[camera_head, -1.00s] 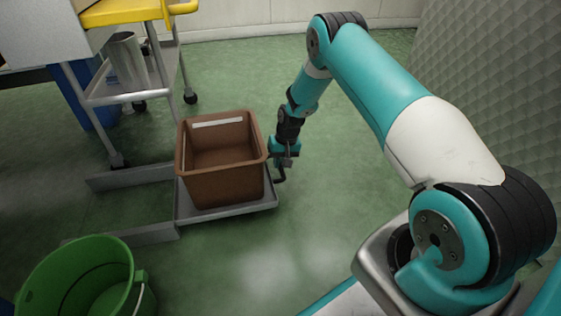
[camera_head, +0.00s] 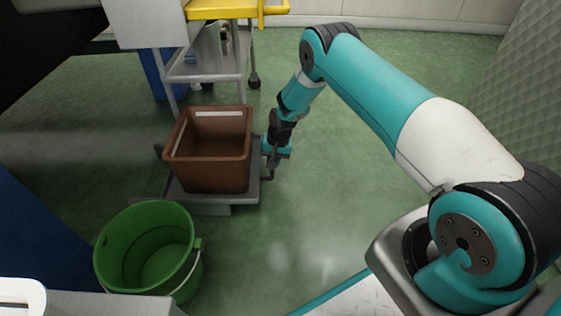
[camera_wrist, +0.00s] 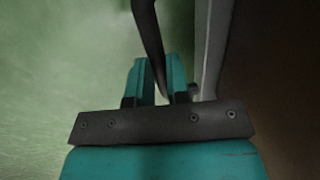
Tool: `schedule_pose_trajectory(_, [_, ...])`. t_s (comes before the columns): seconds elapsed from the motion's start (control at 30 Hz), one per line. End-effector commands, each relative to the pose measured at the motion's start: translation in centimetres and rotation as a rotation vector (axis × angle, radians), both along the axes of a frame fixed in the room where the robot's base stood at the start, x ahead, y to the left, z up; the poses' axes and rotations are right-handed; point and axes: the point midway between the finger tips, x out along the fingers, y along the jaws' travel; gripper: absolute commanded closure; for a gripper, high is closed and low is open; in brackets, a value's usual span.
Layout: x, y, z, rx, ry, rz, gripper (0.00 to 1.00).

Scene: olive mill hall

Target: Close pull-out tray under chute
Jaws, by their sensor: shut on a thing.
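The grey pull-out tray (camera_head: 235,196) lies low over the green floor, with a brown crate (camera_head: 215,175) standing on it. A dark bar handle (camera_head: 271,172) is on the tray's right side. My gripper (camera_head: 275,155) is at this handle, to the right of the crate. In the wrist view the dark handle (camera_wrist: 148,40) runs down between the two teal fingers (camera_wrist: 158,80), which are shut on it. The tray's grey edge (camera_wrist: 208,60) is just right of them. Most of the rail frame under the tray is hidden; a short grey piece (camera_head: 217,210) shows at its front.
A green bucket (camera_head: 150,240) stands in front of the tray, close to its front left. A grey cart (camera_head: 205,72) with a yellow top (camera_head: 235,10) stands behind. A dark shape (camera_head: 45,35) overhangs at the upper left. Floor to the right is clear.

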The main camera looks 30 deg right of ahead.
Motion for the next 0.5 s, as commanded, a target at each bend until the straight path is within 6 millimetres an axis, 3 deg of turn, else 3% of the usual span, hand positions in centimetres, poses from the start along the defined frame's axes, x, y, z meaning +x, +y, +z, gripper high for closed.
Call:
schedule_pose_trajectory(0.3, [3.1,5.5,-0.3,0.002,0.0,-0.007,1.0])
schedule_pose_trajectory(0.5, [4.2,7.6,-0.1,0.001,0.0,-0.008,1.0])
